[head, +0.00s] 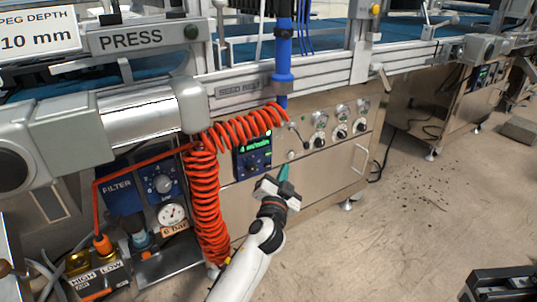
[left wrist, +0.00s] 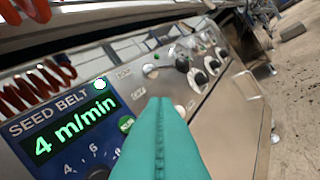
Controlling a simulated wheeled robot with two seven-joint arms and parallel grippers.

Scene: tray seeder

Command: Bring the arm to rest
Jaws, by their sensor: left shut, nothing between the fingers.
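My left gripper (head: 284,174) is in front of the seed belt control panel (head: 243,188) in the head view, with the arm coming up from the bottom. Its teal fingers are shut together with nothing between them. In the left wrist view the closed fingers (left wrist: 160,130) point at the panel, beside the blue seed belt display (left wrist: 70,125), which reads 4 m/min. I cannot tell whether the fingertips touch the panel. My right gripper is not in view.
A coiled orange hose (head: 206,200) hangs just left of my left arm. Panel knobs (head: 340,131) are to the right. A filter unit with a gauge (head: 172,214) stands at left. Concrete floor (head: 400,235) is open at right; a dark part (head: 500,285) shows at the bottom right corner.

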